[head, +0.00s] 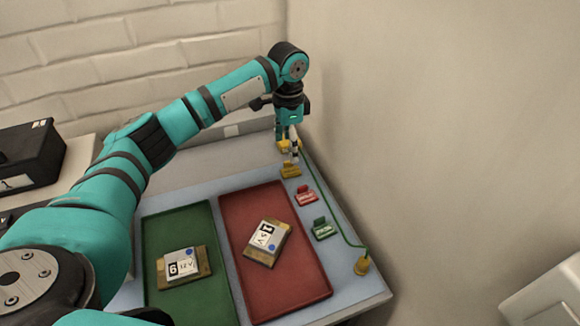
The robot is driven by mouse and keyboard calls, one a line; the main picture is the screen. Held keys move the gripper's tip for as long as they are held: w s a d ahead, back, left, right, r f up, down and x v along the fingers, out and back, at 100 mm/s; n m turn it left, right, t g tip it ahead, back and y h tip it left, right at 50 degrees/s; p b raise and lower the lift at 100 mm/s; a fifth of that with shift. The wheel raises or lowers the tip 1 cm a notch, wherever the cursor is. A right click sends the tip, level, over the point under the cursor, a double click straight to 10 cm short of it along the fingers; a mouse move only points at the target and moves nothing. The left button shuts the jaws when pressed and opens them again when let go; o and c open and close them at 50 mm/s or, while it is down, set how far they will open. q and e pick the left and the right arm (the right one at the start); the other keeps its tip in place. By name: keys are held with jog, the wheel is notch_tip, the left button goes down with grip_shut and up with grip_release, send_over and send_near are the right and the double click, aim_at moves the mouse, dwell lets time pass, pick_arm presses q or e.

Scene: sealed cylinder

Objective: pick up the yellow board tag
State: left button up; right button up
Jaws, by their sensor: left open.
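The yellow board tag (290,171) stands on the blue-grey table near its right side, behind a red tag (306,195) and a green tag (322,229). My left gripper (292,157) points down just above and behind the yellow tag, its fingers small in this view. It is open, with nothing seen held in it. I cannot tell whether the fingers touch the tag. My right gripper is not in view.
A green tray (160,220) and a red tray (231,207) each hold a labelled block. A green cord runs along the right edge to a yellow-brown post (362,265). A wall stands close at the right. A black box (32,152) sits at far left.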

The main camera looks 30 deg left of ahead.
aim_at(287, 171)
pick_arm(q)
notch_tip(287, 171, down, 3)
jog(key=shift+w+a+r, duration=0.1)
jog(key=shift+w, duration=0.05)
jog(key=shift+f, duration=0.5)
jog(key=f, duration=0.1)
jog(key=f+p, duration=0.1)
jog(key=f, duration=0.1)
jog(key=f+p, duration=0.1)
jog(key=shift+w+a+f, duration=0.15)
jog(key=shift+a, duration=0.15)
jog(key=shift+f, duration=0.4)
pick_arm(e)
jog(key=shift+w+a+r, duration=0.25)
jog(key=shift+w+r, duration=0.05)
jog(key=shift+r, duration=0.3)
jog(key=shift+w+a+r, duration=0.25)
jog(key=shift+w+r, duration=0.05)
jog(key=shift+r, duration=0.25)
pick_arm(q)
jog(key=shift+c, duration=0.2)
jog(key=shift+c, duration=1.2)
jog(key=c, duration=0.6)
jog(key=shift+c, duration=0.2)
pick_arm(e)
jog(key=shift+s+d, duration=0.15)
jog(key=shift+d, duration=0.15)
